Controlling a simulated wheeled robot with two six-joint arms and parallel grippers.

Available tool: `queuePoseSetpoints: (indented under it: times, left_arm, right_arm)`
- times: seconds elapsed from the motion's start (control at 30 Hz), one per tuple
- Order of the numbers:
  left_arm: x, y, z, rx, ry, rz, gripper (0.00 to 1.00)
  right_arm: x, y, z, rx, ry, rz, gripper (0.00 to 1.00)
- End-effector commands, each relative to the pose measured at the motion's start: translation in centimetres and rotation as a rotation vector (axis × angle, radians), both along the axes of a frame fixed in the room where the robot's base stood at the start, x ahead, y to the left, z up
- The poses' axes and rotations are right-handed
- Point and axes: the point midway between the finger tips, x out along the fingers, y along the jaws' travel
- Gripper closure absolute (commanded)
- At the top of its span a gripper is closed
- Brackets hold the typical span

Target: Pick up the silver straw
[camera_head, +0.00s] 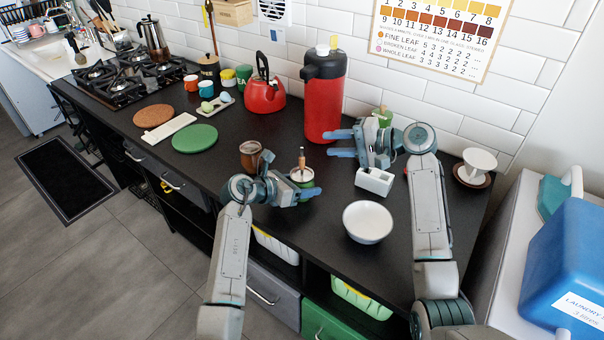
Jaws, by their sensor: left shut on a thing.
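My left gripper (308,186) is low over the front of the counter. Its fingers are at a small green and pale pot (303,174) and appear shut on it. A thin brown-topped stick (302,158) stands upright in the pot. My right gripper (341,144) is open and empty, its two blue fingers pointing left in front of the red flask. A small white block-shaped holder (375,181) stands below the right gripper. I cannot make out a silver straw for certain; it may be hidden or too small.
A brown cup (250,154) stands just left of the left gripper. A white bowl (367,222) is near the front edge. The red flask (325,105) and red kettle (265,95) stand behind. A green round mat (195,138) lies to the left. A white cup (480,160) is at right.

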Motion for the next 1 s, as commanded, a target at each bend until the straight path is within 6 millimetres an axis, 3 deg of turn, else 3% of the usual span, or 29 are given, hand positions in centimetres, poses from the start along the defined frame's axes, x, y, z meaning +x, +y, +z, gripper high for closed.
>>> queuePoseSetpoints:
  times: [0.4,0.6,0.83,1.0]
  left_arm:
    - [0.0,0.0,0.0,0.0,0.001,0.0,0.63]
    - [0.0,0.0,0.0,0.0,0.001,0.0,0.63]
    - [0.0,0.0,0.0,0.0,0.001,0.0,0.63]
    - [0.0,0.0,0.0,0.0,0.001,0.0,0.63]
  right_arm:
    - [-1.8,-0.7,-1.9,0.423,0.899,-0.031,0.68]
    - [-2.4,-1.4,-2.2,0.541,1.241,-0.023,0.68]
    - [-2.7,-1.4,-2.2,0.593,1.415,-0.015,0.68]
    - [-2.4,1.2,-2.1,0.597,1.43,-0.009,0.68]
